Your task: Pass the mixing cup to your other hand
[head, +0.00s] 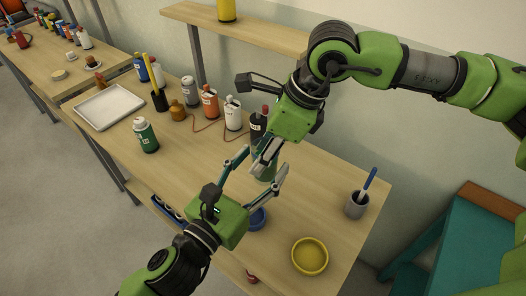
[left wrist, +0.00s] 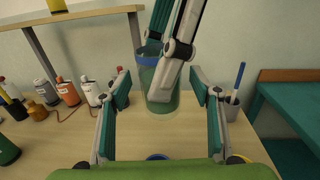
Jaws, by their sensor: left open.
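The mixing cup is a see-through greenish cup with a blue rim. It shows in the left wrist view (left wrist: 160,107), upright above the table; in the head view only a small part of it (head: 266,177) shows among the fingers. My right gripper (head: 266,154) comes down from above, its fingers closed on the upper part of the cup; they also show in the left wrist view (left wrist: 172,60). My left gripper (head: 262,166) is open, its fingers to either side of the cup, apart from it in the left wrist view.
A yellow bowl (head: 310,269) and a blue bowl (head: 259,220) stand near the front edge. A grey pot (head: 355,208) with a blue-handled tool is at the right. Several bottles, a green-labelled jar (head: 146,138) and a white tray (head: 108,108) stand further left.

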